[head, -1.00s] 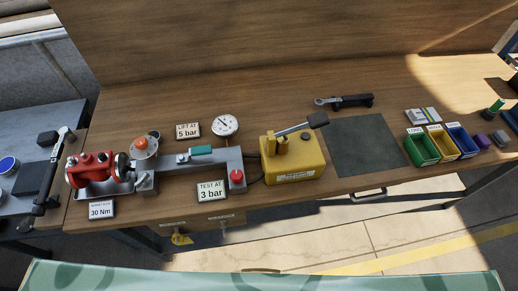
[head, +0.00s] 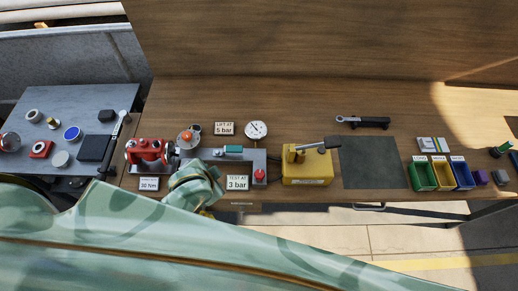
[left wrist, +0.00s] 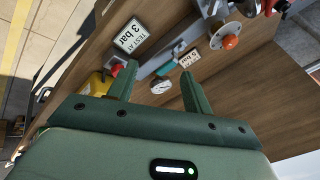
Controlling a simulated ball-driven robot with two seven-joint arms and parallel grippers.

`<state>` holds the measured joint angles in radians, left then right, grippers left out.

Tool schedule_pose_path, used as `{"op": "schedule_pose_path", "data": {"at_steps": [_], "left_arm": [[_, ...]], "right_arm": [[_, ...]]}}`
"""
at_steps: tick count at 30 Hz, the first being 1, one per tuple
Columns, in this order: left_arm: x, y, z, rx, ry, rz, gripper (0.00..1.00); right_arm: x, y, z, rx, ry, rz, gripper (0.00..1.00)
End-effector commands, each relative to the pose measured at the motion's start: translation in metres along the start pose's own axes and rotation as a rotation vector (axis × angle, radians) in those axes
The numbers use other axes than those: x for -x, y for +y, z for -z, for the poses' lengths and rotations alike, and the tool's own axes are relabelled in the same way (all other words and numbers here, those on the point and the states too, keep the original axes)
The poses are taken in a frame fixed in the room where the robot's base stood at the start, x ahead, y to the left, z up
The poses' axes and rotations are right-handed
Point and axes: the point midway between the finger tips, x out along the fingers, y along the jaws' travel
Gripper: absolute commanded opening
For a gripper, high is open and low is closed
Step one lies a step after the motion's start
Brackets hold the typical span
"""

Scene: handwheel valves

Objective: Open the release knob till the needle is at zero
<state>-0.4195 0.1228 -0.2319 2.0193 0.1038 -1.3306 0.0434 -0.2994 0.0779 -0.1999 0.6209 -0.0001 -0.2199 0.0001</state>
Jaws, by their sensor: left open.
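The white round gauge (head: 256,130) stands behind the grey test rig (head: 210,158); its needle is too small to read surely. A red knob (head: 259,175) sits at the rig's right end, beside the yellow hand pump (head: 307,166). I cannot tell which knob is the release knob. My left wrist (head: 196,184) is in front of the rig's left half in the head view. In the left wrist view my left gripper (left wrist: 158,72) is open and empty, with the gauge (left wrist: 161,87) beyond its fingers and the red knob (left wrist: 115,70) left of them. My right gripper is not seen.
An orange knob (head: 187,137) and a red pump body (head: 148,151) are at the rig's left. Signs read "TEST AT 3 bar" (head: 237,183) and "LIFT AT 5 bar" (head: 224,129). A dark mat (head: 375,162), a wrench (head: 363,122) and small bins lie to the right.

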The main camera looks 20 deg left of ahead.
Motion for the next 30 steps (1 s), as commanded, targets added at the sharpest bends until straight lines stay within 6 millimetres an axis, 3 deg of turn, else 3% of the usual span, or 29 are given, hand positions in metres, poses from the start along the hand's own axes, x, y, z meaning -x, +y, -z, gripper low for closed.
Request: {"op": "schedule_pose_path", "data": {"at_steps": [1, 5, 9, 12, 16, 21, 25, 30], "left_arm": [[0.024, -0.007, 0.026, -0.010, 0.030, -0.014, 0.50], [0.042, 0.014, 0.085, -0.046, 0.096, -0.128, 0.50], [0.032, 0.062, 0.136, -0.115, 0.113, -0.303, 0.50], [0.012, 0.092, 0.152, -0.160, 0.058, -0.411, 0.50], [-0.025, 0.097, 0.151, -0.175, -0.084, -0.476, 0.50], [-0.062, 0.061, 0.139, -0.115, -0.253, -0.453, 0.50], [-0.073, 0.045, 0.135, -0.082, -0.302, -0.434, 0.50], [-0.083, 0.048, 0.130, -0.078, -0.307, -0.434, 0.50]], "right_arm": [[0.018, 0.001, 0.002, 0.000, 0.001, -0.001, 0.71], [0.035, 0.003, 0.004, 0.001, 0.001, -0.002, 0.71], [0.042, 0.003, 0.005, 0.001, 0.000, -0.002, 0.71], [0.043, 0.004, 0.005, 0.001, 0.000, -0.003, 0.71], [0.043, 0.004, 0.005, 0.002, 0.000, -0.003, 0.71], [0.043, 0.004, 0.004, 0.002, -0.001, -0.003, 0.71], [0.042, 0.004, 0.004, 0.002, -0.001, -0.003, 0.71], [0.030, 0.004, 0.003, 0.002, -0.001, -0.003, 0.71]]}}
